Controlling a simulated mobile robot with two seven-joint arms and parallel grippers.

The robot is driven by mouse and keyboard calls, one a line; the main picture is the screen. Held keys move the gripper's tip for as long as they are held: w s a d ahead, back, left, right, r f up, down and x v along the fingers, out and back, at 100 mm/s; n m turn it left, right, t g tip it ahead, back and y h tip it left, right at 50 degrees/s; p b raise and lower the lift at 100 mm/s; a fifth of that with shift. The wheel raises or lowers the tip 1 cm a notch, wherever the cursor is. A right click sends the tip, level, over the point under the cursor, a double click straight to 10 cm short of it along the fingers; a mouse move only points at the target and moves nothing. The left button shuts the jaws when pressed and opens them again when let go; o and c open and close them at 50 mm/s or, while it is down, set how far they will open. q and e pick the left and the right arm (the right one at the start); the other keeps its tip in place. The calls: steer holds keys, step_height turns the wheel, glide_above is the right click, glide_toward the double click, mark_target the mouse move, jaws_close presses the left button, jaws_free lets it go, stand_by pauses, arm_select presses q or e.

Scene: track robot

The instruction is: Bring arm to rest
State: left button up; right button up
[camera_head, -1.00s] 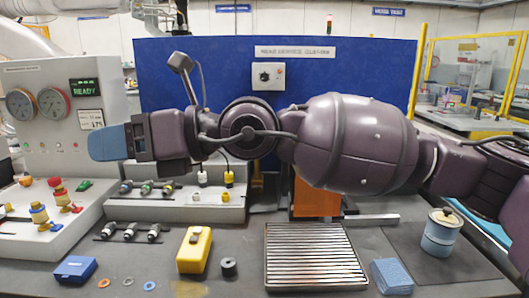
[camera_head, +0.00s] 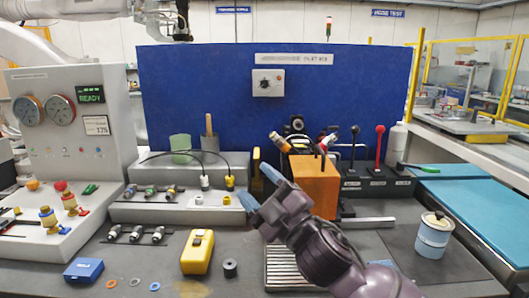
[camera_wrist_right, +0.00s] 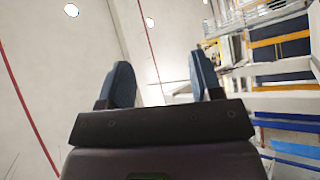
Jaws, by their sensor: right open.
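My right arm is purple-grey and comes up from the bottom edge of the head view. My right gripper (camera_head: 260,188) points up and left above the bench, with its two blue fingers apart and nothing between them. In the right wrist view the same gripper (camera_wrist_right: 162,80) shows its fingers spread, with wall and racks behind. My left gripper is not in view. The arm covers part of the slatted metal tray (camera_head: 281,262) and overlaps the lower left of the orange block (camera_head: 315,184).
A blue panel (camera_head: 220,95) closes the back. A gauge console (camera_head: 65,150) stands at left.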

steer(key=s+d+f+m+h+p, duration=0.1)
steer(key=s+d+f+m+h, duration=0.2)
steer(key=d+f+m+h, duration=0.6)
steer(key=s+d+f+m+h+p, duration=0.1)
steer(key=s+d+f+m+h, duration=0.15)
steer(key=d+f+m, duration=0.8)
steer(key=s+d+f+g+h, duration=0.2)
steer(key=s+d+f, duration=0.2)
steer(key=s+f, duration=0.7)
steer(key=s+d+f+g+h+p, duration=0.1)
steer(key=s+d+f+g+h, duration=0.1)
steer(key=s+f, duration=0.8)
steer(key=s+d+g, duration=0.1)
steer(key=s+d, duration=0.1)
steer(key=s, duration=0.1)
steer(key=shift+s+d+f+n+g, duration=0.3)
steer(key=shift+s+d+f+n, duration=0.05)
steer(key=shift+s, duration=0.05)
steer(key=shift+h, duration=0.25)
